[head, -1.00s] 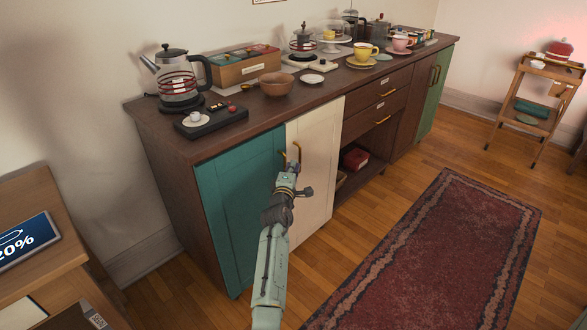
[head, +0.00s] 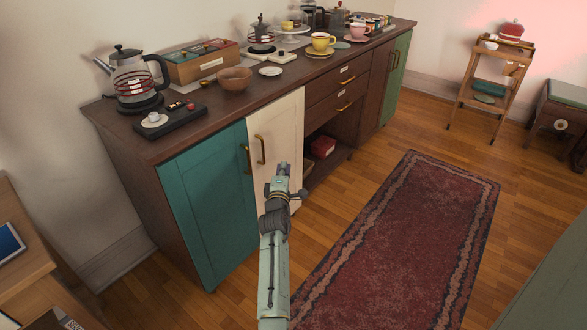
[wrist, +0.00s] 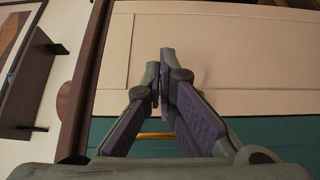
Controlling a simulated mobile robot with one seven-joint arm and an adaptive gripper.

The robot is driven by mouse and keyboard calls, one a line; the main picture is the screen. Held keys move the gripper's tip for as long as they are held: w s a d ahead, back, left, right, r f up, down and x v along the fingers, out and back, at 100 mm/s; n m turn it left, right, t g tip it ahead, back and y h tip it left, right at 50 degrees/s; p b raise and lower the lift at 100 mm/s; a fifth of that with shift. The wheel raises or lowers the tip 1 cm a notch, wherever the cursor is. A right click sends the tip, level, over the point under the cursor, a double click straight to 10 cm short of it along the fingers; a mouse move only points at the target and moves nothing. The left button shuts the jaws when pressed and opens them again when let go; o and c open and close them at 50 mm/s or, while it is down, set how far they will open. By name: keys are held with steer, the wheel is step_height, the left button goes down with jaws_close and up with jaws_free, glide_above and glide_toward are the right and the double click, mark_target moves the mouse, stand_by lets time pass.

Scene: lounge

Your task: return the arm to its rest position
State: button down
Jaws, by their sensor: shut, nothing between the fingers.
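My gripper (head: 283,168) is at the end of my raised arm, in front of the cream cabinet door (head: 285,128) in the head view. It appears to the right of the two brass handles and apart from them. In the wrist view its fingers (wrist: 165,62) are together with nothing between them. Behind them are the cream door (wrist: 230,55), the teal door (wrist: 275,135) and a brass handle (wrist: 152,137). The teal door (head: 210,195) stands left of the cream one in the head view, and both look closed.
The sideboard top (head: 215,103) holds a glass kettle (head: 133,80), a wooden bowl (head: 235,79), cups and other items. A red box (head: 323,147) sits on an open shelf. A red rug (head: 400,230) lies on open floor to the right. A wooden trolley (head: 487,85) stands far right.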

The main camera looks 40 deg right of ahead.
steer(key=shift+s+d+p, duration=0.15)
steer(key=shift+s+d, duration=0.25)
steer(key=shift+s, duration=0.35)
steer(key=shift+s+d+p, duration=0.15)
steer(key=shift+s+d, duration=0.2)
steer(key=shift+s, duration=0.4)
